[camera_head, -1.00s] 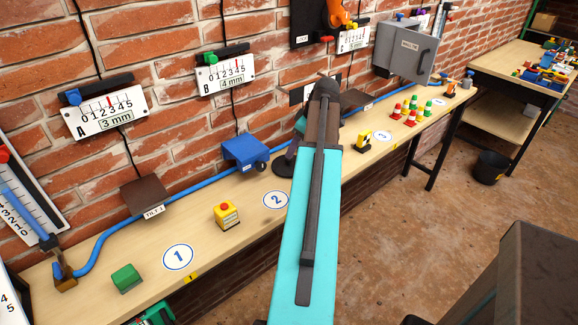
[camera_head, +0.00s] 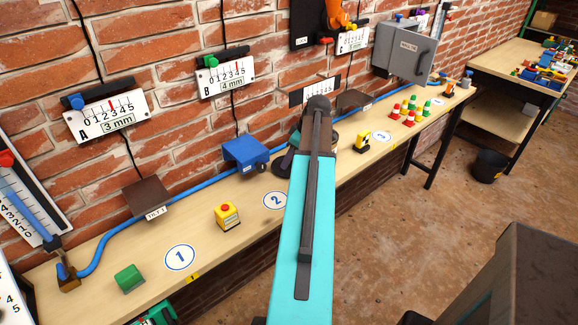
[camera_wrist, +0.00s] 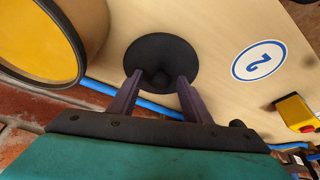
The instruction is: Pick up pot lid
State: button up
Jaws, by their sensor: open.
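The pot lid (camera_wrist: 161,55) is a black round disc with a small dark knob, lying on the wooden bench top in the wrist view. I cannot tell how high the fingertips are above the lid.
A large round object with a yellow face and dark rim (camera_wrist: 38,35) is close left of the lid. A blue hose (camera_wrist: 150,107) runs along the wall side. The number 2 marker (camera_wrist: 259,61) and yellow button box (camera_wrist: 297,113) are to the right.

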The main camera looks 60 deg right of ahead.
dwell(0.4)
grip_shut()
jog(key=shift+r, duration=0.1)
jog(key=shift+r+b, duration=0.65)
jog(key=shift+r, duration=0.8)
jog(key=shift+s+a+r, duration=0.1)
jog(key=shift+s+r, duration=0.1)
jog(key=s+a+b, duration=0.1)
jog(key=s+a, duration=0.1)
jog(key=s, duration=0.5)
jog(key=s+a+r+b, duration=0.1)
jog(key=s+a+b, duration=0.1)
jog(key=s, duration=0.5)
jog(key=shift+s+a+r, duration=0.25)
jog(key=shift+s+a, duration=0.1)
jog(key=shift+a, duration=0.25)
